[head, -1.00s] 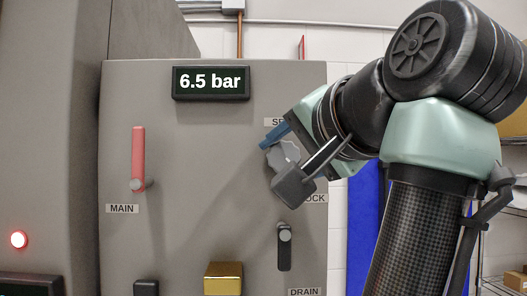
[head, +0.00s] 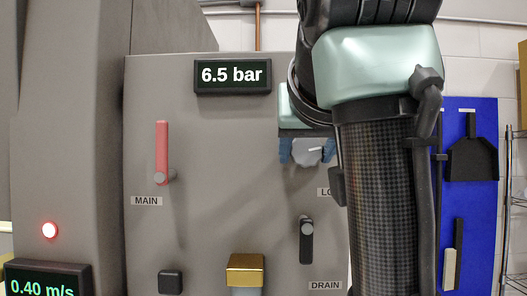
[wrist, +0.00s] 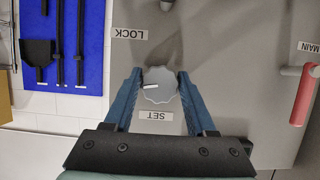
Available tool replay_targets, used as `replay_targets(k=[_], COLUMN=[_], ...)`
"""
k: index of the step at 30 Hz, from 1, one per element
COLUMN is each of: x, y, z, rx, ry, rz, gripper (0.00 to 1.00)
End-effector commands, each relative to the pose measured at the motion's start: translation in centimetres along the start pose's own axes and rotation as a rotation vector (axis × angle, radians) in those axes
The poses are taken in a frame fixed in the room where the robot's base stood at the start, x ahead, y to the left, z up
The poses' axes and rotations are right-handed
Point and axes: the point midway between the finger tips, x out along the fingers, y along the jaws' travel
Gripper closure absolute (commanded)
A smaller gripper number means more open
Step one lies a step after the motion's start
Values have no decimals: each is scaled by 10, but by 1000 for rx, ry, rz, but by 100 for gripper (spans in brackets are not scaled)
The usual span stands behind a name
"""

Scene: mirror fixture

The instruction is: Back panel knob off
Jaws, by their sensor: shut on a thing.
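The grey scalloped knob (head: 308,152) is on the grey panel (head: 225,135), and it also shows in the wrist view (wrist: 159,92). My gripper (wrist: 159,74) is shut on it, with one blue finger on each side. In the head view my gripper (head: 308,150) covers the area above the knob. The knob's white mark points left in the wrist view, and right and slightly up in the head view. The SET label (wrist: 160,116) and LOCK label (wrist: 130,34) show upside down in the wrist view. My arm hides part of LOCK in the head view.
A red MAIN lever (head: 162,150) stands upright at the left. A black DRAIN handle (head: 306,240) and a gold block (head: 245,269) are below. The display (head: 233,75) reads 6.5 bar. A blue board with black tools (head: 473,160) is at the right.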

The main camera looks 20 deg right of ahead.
Motion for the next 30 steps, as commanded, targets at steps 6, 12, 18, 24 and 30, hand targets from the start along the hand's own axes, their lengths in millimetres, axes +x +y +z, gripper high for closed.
replay_targets(k=[6,12,18,24,30], x=[0,1,1,1,0], y=[0,1,0,1,0], z=[1,1,2,2,1], rx=[-192,-368,-540,-690,-801], ry=[0,1,1,1,1], rz=[81,154,225,287,333], gripper=[99,99,99,99,99])
